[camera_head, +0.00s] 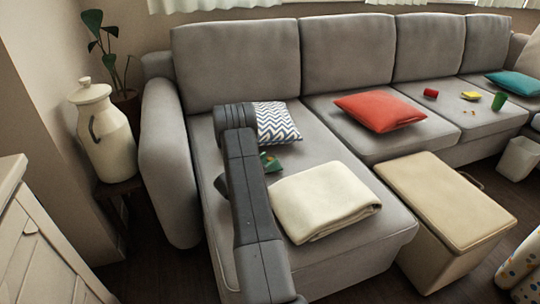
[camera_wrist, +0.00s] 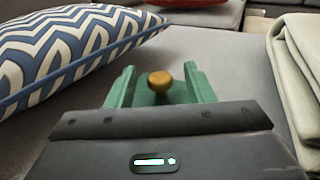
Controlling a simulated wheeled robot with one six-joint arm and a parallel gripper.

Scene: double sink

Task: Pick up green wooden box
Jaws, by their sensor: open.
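The green wooden box (camera_wrist: 150,98) shows in the wrist view as a green surface with a round gold knob (camera_wrist: 160,80) on it. My gripper (camera_wrist: 160,76) is open. Its two green fingers stand apart to the left and right of the knob, which appears between them; I see no grip on it. The dark gripper body hides the lower part of the box. In the head view a small green patch (camera_head: 271,162) shows on the sofa seat just right of my arm; box and fingers are hard to tell apart there, and my arm hides much of the gripper.
A zigzag pillow (camera_wrist: 70,45) lies close on the left in the wrist view, a folded cream blanket (camera_wrist: 300,70) on the right. A red pillow (camera_head: 380,112) is farther along the grey sofa (camera_head: 235,65). A beige ottoman (camera_head: 440,200) stands right of the chaise.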

